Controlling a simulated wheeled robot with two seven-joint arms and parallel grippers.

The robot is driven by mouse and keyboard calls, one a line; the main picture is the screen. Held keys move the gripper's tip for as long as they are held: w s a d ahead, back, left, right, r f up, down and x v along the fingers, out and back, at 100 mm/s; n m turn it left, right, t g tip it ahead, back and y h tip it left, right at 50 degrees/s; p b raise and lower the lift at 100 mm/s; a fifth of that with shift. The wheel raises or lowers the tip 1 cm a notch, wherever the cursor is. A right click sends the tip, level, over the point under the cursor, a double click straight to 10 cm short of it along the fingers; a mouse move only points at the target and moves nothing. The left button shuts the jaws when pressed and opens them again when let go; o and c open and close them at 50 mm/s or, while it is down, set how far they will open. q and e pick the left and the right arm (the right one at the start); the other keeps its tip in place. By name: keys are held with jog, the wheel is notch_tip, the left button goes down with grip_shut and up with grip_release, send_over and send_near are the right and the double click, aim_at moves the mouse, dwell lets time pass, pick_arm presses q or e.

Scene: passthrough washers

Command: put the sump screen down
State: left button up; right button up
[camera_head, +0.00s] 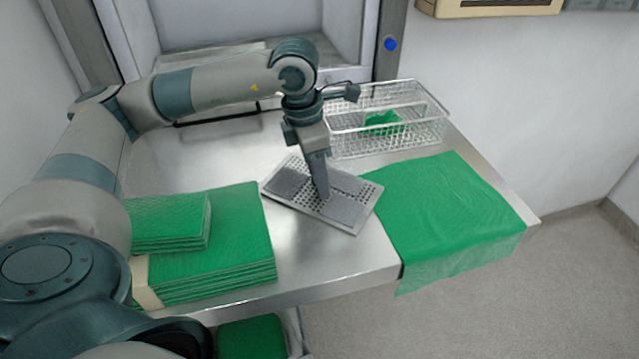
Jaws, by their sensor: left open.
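The sump screen (345,213) is a grey perforated rectangular plate. It lies at an angle on the steel table, with its right corner close to or touching the green cloth's left edge. My left gripper (321,196) points down at the middle of the screen and is open. Its fingertips are at or just above the screen's surface; I cannot tell whether they touch it. The arm hides a little of the screen's middle. My right gripper is not in view.
A wire basket (345,146) holding something green stands behind the screen. A green cloth (445,210) hangs over the table's front edge at right. Stacked green cloths (235,225) lie at left. Bare steel table (310,262) shows in front of the screen.

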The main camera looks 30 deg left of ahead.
pick_arm(q)
jog(key=shift+c, duration=0.3)
jog(key=c, duration=1)
grip_shut()
jog(key=shift+r, duration=0.15)
jog(key=shift+w+r+b, duration=0.1)
jog(key=shift+r+b, duration=0.45)
jog(key=shift+r, duration=0.1)
notch_tip(320, 180, up, 7)
jog(key=b, duration=0.3)
jog(key=shift+r, duration=0.75)
